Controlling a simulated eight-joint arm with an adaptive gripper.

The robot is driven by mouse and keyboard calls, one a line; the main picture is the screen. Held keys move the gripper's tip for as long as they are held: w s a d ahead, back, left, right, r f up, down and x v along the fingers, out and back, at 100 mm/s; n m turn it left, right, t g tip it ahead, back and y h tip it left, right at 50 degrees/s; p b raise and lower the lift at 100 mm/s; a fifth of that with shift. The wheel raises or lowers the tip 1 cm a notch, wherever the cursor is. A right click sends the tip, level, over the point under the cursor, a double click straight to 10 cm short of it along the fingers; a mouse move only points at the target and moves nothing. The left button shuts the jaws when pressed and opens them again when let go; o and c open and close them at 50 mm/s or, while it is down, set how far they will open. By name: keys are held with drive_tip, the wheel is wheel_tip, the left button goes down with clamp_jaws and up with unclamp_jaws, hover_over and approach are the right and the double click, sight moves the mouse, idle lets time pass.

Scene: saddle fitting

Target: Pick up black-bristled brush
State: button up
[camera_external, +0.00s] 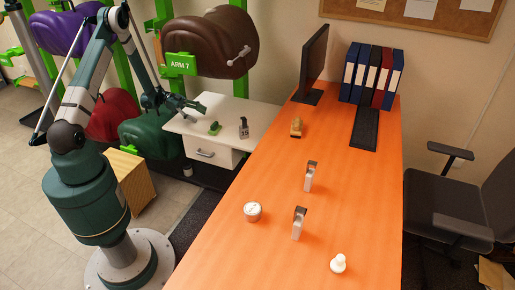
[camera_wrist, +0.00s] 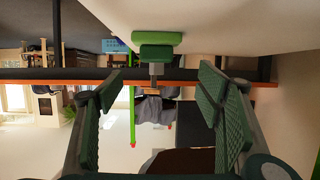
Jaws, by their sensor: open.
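A small green object (camera_external: 214,128) sits on the white side table; it may be the brush, but its bristles cannot be made out. In the wrist view, which looks upside down, a green block (camera_wrist: 157,44) shows between the fingers and beyond them, against the pale tabletop. A small yellow-brown object (camera_external: 296,127) with a darker base stands on the orange desk; I cannot tell whether it is a brush. My gripper (camera_external: 188,106) is open and empty, over the left part of the white table. Its two green padded fingers (camera_wrist: 158,100) are spread wide.
A small dark bottle (camera_external: 243,128) stands just right of the green object on the white table (camera_external: 222,108).

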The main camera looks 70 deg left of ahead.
drive_tip(key=c, duration=0.4)
